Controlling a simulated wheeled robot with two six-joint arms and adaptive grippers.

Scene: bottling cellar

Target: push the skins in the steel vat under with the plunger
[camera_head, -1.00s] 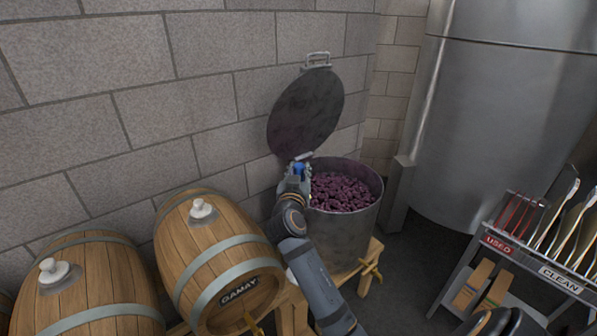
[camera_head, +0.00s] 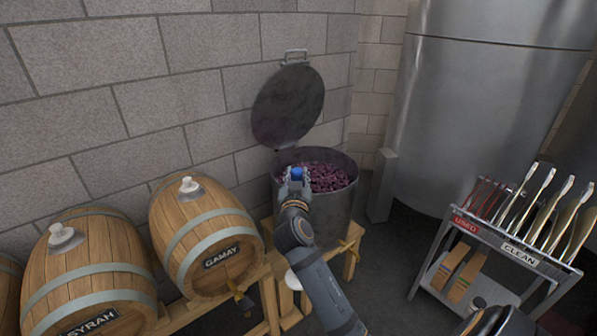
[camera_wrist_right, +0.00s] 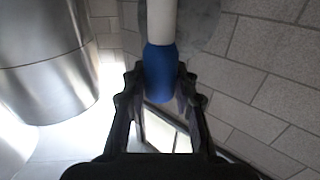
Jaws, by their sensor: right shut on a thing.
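The steel vat (camera_head: 330,215) stands on a wooden stand by the wall, with dark purple skins (camera_head: 325,178) inside. Its round lid (camera_head: 288,105) is open, tilted up against the wall. My right gripper (camera_head: 296,180) is in front of the vat's near left rim and overlaps the opening in the picture. It is shut on the plunger, whose blue part (camera_head: 297,173) shows between the fingers. In the right wrist view the plunger's blue part (camera_wrist_right: 160,72) meets a white shaft. The plunger's far end is hidden. My left gripper is not in view.
Wooden barrels labelled Gamay (camera_head: 205,235) and Syrah (camera_head: 90,275) lie left of the vat. A large steel tank (camera_head: 480,110) stands behind right. A metal rack (camera_head: 520,253) marked used and clean holds several tools. Open floor lies between vat and rack.

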